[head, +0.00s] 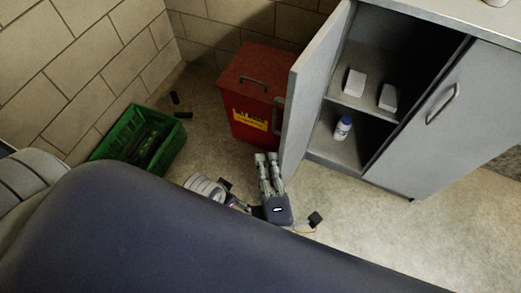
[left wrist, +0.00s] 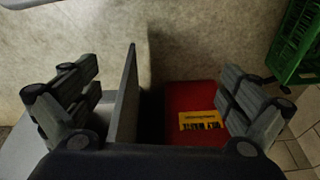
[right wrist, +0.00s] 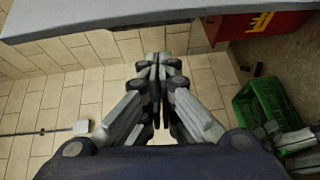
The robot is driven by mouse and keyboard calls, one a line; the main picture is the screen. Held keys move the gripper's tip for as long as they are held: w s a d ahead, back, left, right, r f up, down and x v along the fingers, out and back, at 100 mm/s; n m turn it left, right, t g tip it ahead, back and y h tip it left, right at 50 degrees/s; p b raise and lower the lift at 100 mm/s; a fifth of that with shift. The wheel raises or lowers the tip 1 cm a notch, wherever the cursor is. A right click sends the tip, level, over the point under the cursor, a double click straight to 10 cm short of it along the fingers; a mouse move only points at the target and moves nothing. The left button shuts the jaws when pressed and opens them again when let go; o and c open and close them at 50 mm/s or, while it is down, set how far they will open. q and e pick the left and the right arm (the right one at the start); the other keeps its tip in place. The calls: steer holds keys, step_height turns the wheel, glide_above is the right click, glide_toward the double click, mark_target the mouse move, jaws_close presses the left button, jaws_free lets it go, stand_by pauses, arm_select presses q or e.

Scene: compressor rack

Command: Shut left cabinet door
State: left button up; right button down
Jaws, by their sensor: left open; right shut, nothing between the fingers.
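The left cabinet door (head: 312,85) stands wide open, edge toward me in the head view. In the left wrist view the door (left wrist: 126,100) appears between the open fingers of my left gripper (left wrist: 160,93), apart from both. I cannot tell how deep it reaches between them.
The cabinet (head: 375,135) holds two white boxes and a bottle (head: 343,128); its right door (head: 432,125) is closed. A red waste bin (head: 250,75) stands left of the open door. A green crate (head: 120,125) sits by the wall. Floor before the cabinet is clear.

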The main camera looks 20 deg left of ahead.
steer(key=w+a+r+p, duration=0.1)
steer(key=w+a+r, duration=0.2)
steer(key=w+a, duration=0.35)
arm_select(q)
step_height(320, 180, down, 6)
steer(key=s, duration=0.1)
steer(key=shift+s+f, duration=0.15)
steer(key=shift+f, duration=0.05)
arm_select(e)
steer(key=shift+t, duration=0.4)
steer(key=d, duration=0.5)
steer(key=shift+w+f, duration=0.15)
steer(key=shift+f, duration=0.2)
arm_select(q)
steer(key=shift+a, duration=0.1)
arm_select(e)
steer(key=shift+n, duration=0.3)
